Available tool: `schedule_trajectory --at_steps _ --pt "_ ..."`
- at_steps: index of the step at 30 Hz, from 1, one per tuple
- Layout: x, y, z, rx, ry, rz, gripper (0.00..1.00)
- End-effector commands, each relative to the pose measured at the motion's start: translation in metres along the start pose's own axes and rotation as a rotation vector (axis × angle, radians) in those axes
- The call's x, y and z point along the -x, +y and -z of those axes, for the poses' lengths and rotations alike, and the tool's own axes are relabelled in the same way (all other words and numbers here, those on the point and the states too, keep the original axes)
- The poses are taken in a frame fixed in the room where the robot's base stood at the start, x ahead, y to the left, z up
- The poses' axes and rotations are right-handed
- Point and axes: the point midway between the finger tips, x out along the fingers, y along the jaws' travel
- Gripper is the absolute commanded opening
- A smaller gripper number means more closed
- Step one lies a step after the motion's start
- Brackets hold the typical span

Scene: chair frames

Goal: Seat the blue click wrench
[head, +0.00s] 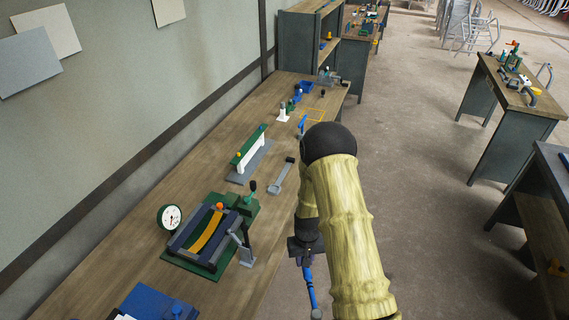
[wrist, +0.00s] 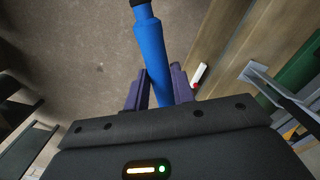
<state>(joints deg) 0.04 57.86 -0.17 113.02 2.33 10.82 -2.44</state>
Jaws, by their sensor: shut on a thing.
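The blue click wrench (head: 310,287) is in my gripper (head: 306,260), off the bench's right edge and above the floor. In the wrist view the wrench (wrist: 151,45) shows as a blue shaft with a dark collar near the top edge. The two purple-dark fingers of my gripper (wrist: 156,88) close on either side of it. The far end of the wrench runs out of that view. Its lower end in the head view has a grey tip near the bottom edge. Which place on the bench takes the wrench I cannot tell.
The long wooden bench (head: 150,238) carries a green fixture (head: 180,258) with a dial gauge (head: 170,217), a green-topped white rail (head: 249,150), a grey flat tool-shaped piece (head: 282,176) and a blue block (head: 150,303). Open floor (head: 420,200) is to the right.

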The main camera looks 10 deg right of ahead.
Motion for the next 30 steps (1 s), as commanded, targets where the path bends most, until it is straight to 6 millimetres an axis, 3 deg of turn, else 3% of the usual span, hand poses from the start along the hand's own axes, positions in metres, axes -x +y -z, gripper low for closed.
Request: schedule_trajectory --at_steps 6,12,16,30 --pt "-0.083 0.001 -0.015 0.0 -0.009 -0.001 0.0" --pt "-0.14 0.001 -0.031 0.0 -0.005 0.001 0.0" --pt "-0.15 0.001 -0.034 -0.001 -0.001 0.001 0.0" --pt "-0.149 0.001 -0.033 0.0 0.0 0.001 0.0"
